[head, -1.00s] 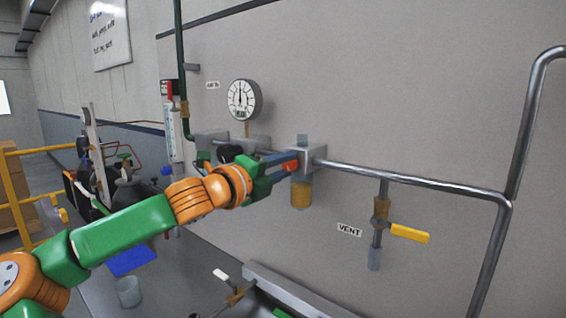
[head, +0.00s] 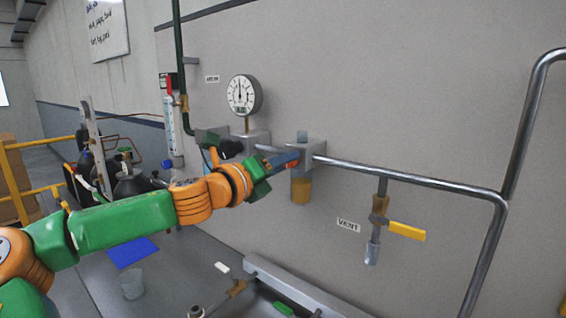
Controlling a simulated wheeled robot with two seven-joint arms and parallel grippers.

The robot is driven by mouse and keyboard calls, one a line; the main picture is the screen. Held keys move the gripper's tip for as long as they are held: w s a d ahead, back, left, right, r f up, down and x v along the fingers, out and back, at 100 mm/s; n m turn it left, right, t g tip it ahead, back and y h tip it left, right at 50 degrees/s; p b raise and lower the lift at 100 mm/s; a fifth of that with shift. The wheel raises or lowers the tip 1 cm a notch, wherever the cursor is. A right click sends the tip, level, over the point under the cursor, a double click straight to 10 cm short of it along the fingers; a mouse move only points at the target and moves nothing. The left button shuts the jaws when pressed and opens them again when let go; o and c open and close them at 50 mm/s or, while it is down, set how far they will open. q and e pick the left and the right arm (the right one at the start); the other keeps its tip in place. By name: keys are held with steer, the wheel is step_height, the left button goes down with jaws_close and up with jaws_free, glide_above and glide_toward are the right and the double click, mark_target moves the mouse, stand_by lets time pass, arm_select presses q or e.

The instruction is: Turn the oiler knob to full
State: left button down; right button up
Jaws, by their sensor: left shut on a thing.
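The oiler is a grey block (head: 307,149) on the wall pipe, with an amber bowl (head: 301,190) hanging below it. My left gripper (head: 291,160) reaches to the block's front left side. Its blue-grey fingers are shut on the oiler knob, of which only a small orange sliver shows. The fingers and wrist hide the rest of the knob, so its setting cannot be read. My right gripper is not in view.
A round pressure gauge (head: 244,95) stands above the grey unit left of the oiler. A yellow-handled vent valve (head: 406,231) hangs from the pipe at right. A clear cup (head: 132,284) and a blue mat (head: 132,252) lie below my left arm.

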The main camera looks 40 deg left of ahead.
arm_select(q)
steer(key=shift+r, duration=0.2)
steer(key=c, duration=0.8)
jaws_free()
steer(key=shift+o, duration=1.3)
steer(key=shift+w+f, duration=0.1)
steer(key=shift+f, duration=0.05)
steer(key=s+b, duration=0.3)
steer(key=s, duration=0.4)
steer(key=shift+d, duration=0.4)
